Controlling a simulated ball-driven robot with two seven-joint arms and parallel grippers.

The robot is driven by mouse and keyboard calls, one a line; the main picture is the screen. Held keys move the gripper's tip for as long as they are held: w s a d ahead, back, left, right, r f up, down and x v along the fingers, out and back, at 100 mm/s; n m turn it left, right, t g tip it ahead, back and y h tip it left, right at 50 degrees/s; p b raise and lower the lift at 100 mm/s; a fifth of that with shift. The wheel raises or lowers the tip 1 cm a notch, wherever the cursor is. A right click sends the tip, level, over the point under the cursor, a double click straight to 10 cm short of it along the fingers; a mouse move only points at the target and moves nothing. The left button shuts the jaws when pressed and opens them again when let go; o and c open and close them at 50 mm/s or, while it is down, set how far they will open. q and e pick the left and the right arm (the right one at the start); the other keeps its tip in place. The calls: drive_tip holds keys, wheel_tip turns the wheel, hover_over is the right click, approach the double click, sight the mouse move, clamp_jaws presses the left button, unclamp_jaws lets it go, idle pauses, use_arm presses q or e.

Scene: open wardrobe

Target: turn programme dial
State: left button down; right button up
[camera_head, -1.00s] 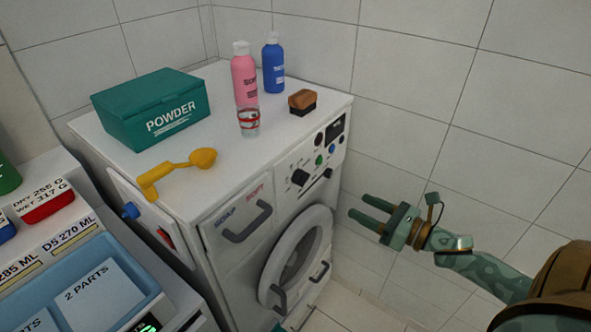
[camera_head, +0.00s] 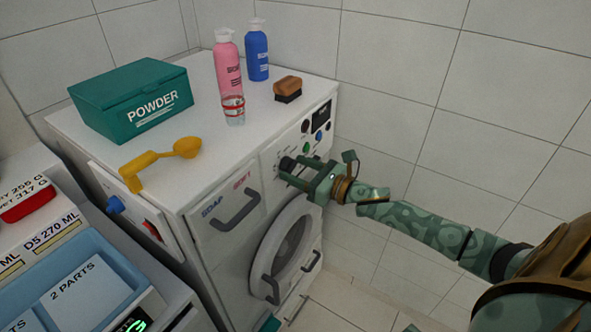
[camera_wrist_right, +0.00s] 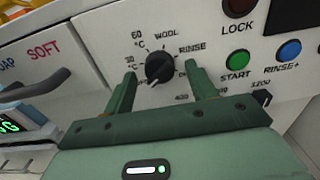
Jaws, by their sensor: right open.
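The black programme dial (camera_wrist_right: 159,67) is on the white washing machine's front panel, ringed by marks such as 30 °C, 60 °C, WOOL and RINSE. My green right gripper (camera_wrist_right: 160,74) is open, its two fingertips on either side of the dial's lower part in the right wrist view. I cannot tell whether they touch it. In the head view the right gripper (camera_head: 287,170) is at the panel and partly covers the dial. No left gripper can be made out.
Right of the dial are a green START button (camera_wrist_right: 238,58), a blue RINSE+ button (camera_wrist_right: 289,50) and a red LOCK button (camera_wrist_right: 239,6). A second black knob (camera_wrist_right: 262,97) is lower right. The drawer handle (camera_head: 236,212) is left of the gripper; the round door (camera_head: 283,252) is below.

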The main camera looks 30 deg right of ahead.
drive_tip(key=shift+w+a, duration=0.2)
drive_tip(key=shift+w, duration=0.25)
drive_tip(key=c, duration=1)
